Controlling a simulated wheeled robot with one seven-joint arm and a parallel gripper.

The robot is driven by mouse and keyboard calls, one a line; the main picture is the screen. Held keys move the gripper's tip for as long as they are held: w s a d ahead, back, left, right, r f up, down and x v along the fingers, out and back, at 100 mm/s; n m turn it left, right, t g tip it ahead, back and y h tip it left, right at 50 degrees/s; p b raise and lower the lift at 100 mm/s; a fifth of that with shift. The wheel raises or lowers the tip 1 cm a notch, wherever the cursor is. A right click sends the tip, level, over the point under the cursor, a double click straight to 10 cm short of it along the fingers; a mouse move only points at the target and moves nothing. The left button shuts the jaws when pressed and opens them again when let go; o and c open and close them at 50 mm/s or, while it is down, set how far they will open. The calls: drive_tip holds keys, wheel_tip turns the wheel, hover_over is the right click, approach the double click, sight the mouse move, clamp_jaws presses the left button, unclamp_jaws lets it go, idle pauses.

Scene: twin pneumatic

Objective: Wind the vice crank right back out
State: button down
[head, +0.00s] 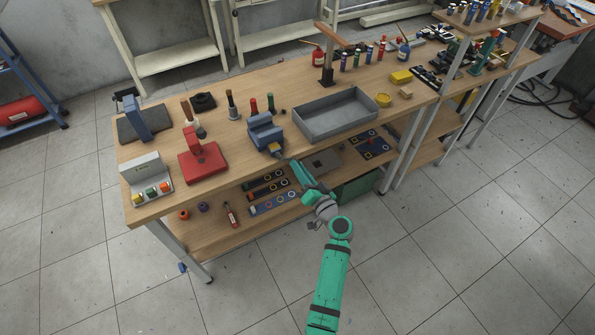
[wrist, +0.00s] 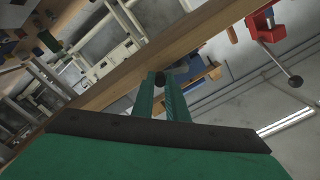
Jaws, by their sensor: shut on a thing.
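The blue vice (head: 264,132) stands at the front edge of the wooden workbench (head: 240,165), and its blue body also shows in the wrist view (wrist: 198,74) beyond my fingers. A pale yellowish part (head: 275,148) shows on the vice's front in the head view. My gripper (head: 296,165) is just in front of the bench edge, to the right of the vice. In the wrist view my fingers (wrist: 161,84) are shut on the dark knob of the crank (wrist: 159,78). The rest of the crank is hidden or too small to make out.
A grey tray (head: 335,127) lies right of the vice. A red press (head: 202,160) stands to its left, with its lever (wrist: 289,75) in the wrist view. The lower shelf (head: 245,220) holds several tools below my gripper. The floor in front is clear.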

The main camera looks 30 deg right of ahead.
drive_tip(key=shift+d+r+n, duration=0.1)
drive_tip(key=shift+r+n, duration=0.25)
drive_tip(key=shift+n, duration=0.55)
drive_tip(key=shift+r+n, duration=0.35)
drive_tip(key=shift+n, duration=0.55)
drive_tip(key=c, duration=1.7)
unclamp_jaws()
drive_tip(key=shift+c, duration=0.2)
drive_tip(key=s, duration=1)
drive_tip(key=shift+s+d, duration=0.15)
drive_tip(key=shift+s, duration=0.25)
